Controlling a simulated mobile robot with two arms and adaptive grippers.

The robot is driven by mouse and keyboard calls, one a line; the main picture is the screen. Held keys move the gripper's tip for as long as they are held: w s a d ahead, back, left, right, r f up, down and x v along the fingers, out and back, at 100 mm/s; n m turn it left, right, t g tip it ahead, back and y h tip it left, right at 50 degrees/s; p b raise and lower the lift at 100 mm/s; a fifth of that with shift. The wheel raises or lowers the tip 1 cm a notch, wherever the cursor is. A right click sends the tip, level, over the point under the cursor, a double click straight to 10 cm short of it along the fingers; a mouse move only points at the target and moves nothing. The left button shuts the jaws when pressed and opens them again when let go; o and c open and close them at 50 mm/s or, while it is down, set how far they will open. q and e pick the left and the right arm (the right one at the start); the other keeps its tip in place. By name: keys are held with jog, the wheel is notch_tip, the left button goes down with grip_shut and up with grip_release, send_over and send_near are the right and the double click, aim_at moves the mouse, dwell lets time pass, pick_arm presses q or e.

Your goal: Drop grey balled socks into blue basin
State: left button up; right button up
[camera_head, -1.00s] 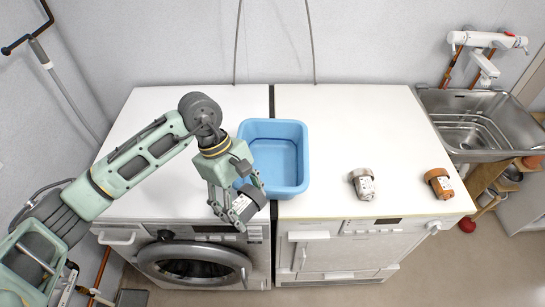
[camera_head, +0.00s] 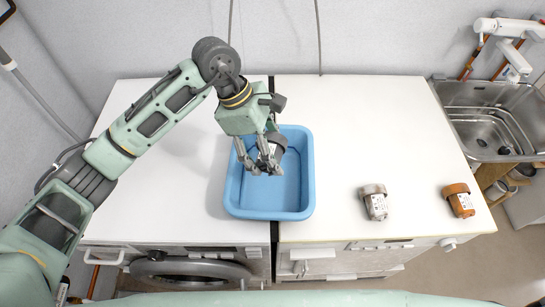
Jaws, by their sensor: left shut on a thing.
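The blue basin (camera_head: 302,207) stands on the white tops, across the dark gap between the two machines. My left gripper (camera_head: 261,166) is over the basin, pointing down into it. It is shut on a dark grey rolled bundle, the grey balled socks (camera_head: 278,142), partly hidden behind the fingers. The socks appear within the basin's outline; their exact height above its floor is hard to tell. The rest of the basin floor looks empty. My right gripper is not in view.
A grey-beige bundle (camera_head: 375,203) and an orange-brown bundle (camera_head: 460,201), both with white labels, sit on the right machine top (camera_head: 400,130). A metal sink (camera_head: 488,125) is at the right. The left top is clear beneath my arm.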

pick_arm(q)
jog(key=shift+s+f, duration=0.15)
jog(key=shift+f, duration=0.25)
jog(key=f, duration=0.1)
jog(key=s+f+b, duration=0.1)
jog(key=f, duration=0.1)
jog(key=shift+f, duration=0.2)
jog(key=shift+w+f, duration=0.15)
jog(key=shift+f, duration=0.25)
jog(key=shift+f+b, duration=0.2)
jog(key=shift+b, duration=0.1)
jog(key=o, duration=1.3)
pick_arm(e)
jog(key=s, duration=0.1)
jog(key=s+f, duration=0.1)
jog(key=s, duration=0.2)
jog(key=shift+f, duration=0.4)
